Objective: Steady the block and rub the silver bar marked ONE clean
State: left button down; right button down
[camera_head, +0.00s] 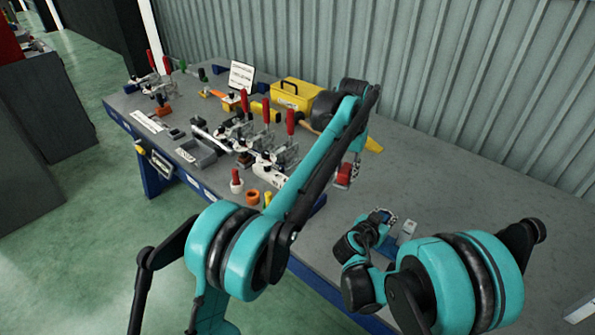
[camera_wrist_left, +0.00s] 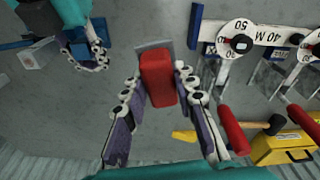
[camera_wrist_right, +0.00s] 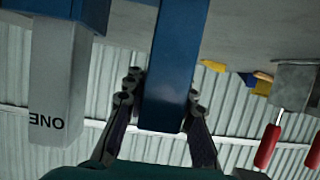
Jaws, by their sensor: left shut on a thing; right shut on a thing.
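My left gripper (camera_wrist_left: 158,92) is shut on a red block-like tool (camera_wrist_left: 157,78) with a grey end; the tool also shows in the head view (camera_head: 344,175), above the bench. My right gripper (camera_wrist_right: 158,105) is shut on a blue block (camera_wrist_right: 172,65), which shows in the left wrist view (camera_wrist_left: 82,50). The silver bar (camera_wrist_right: 60,85) is beside the right gripper in the right wrist view, its letters ONE upside down there. It also shows in the head view (camera_head: 407,231) and left wrist view (camera_wrist_left: 38,52). The red tool is apart from the bar.
Toggle clamps with red handles (camera_head: 290,122) and a yellow toolbox (camera_head: 296,93) stand on the left part of the grey bench (camera_head: 470,190). A mallet with a black head (camera_wrist_left: 276,124) lies near the toolbox. The bench behind the bar is clear.

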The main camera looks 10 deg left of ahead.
pick_arm(q)
jog(key=s+d+r+m, duration=0.25)
jog(key=s+d, duration=0.25)
jog(key=d, duration=0.3)
jog(key=s+d+r+m, duration=0.25)
jog(key=s+d, duration=0.25)
jog(key=d, duration=0.4)
jog(key=shift+s+d+f, duration=1)
jog(key=shift+d+f, duration=0.45)
jog(key=shift+f, duration=2.7)
jog(key=w+a+r, duration=0.2)
jog(key=a+r, duration=0.1)
jog(key=r, duration=0.5)
jog(key=shift+h, duration=0.3)
jog(key=shift+a+f, duration=0.15)
jog(key=shift+a, duration=0.05)
